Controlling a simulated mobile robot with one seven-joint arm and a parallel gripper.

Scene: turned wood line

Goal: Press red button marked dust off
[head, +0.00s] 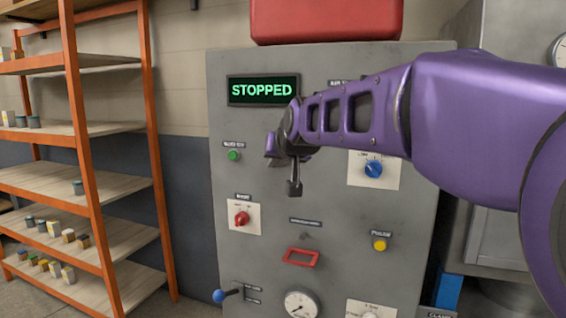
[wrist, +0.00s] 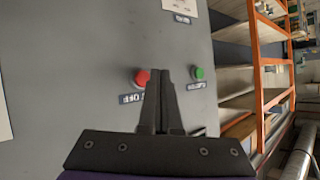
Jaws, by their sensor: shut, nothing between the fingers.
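The red button (wrist: 142,78) is round and sits on the grey panel in the wrist view, with a small label under it that I cannot read surely. In the head view it does not show; my arm and gripper cover that part of the panel. I cannot tell the gap to the panel.
The grey panel (head: 222,120) has a display (head: 263,90) reading STOPPED. It also bears a green button (head: 234,155), red knob (head: 242,218), blue knob (head: 373,169), yellow button (head: 379,244), red frame (head: 300,257) and blue-tipped lever (head: 220,296). Orange shelving (head: 85,150) stands left.

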